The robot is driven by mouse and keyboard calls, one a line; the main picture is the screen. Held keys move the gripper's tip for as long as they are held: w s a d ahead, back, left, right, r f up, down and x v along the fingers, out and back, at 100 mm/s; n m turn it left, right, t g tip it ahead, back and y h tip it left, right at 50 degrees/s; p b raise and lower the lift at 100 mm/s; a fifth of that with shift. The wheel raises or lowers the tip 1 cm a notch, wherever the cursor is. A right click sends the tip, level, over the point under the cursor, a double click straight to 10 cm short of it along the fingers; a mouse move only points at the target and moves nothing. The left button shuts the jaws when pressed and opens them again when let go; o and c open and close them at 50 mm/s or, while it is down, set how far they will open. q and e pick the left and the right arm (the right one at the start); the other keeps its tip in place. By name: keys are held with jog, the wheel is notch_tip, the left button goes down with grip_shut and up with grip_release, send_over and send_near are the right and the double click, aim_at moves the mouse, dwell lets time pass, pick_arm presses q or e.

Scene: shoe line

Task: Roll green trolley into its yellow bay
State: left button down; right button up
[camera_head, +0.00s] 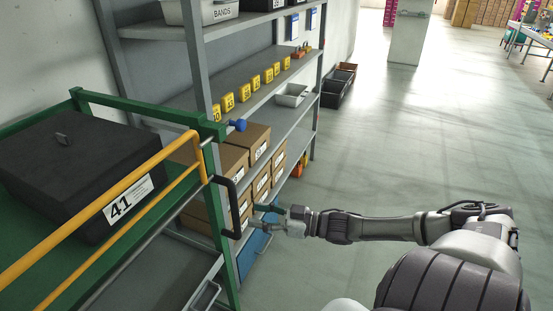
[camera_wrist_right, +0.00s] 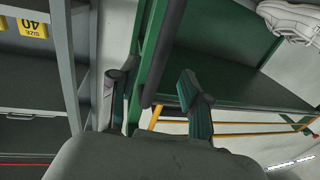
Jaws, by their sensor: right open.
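The green trolley (camera_head: 216,158) fills the left of the head view, with a yellow rail (camera_head: 120,197) along its side. A black box (camera_head: 70,165) labelled 41 stands on its upper deck. A black upright handle (camera_head: 231,207) is on the trolley's near right end. My right gripper (camera_head: 260,215) is open beside this handle. In the right wrist view the dark handle bar (camera_wrist_right: 163,50) passes between the two spread fingers of the gripper (camera_wrist_right: 156,78); I cannot tell whether they touch it. My left gripper is not in view. No yellow bay is visible.
A grey shelf rack (camera_head: 205,60) stands close behind the trolley, with cardboard boxes (camera_head: 258,142) and yellow size tags (camera_head: 244,92). Dark crates (camera_head: 338,88) sit on the floor beyond it. A pale pillar (camera_head: 408,35) stands further back. The floor (camera_head: 425,130) on the right is clear.

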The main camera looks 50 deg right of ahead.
jog(key=shift+v, duration=2.5)
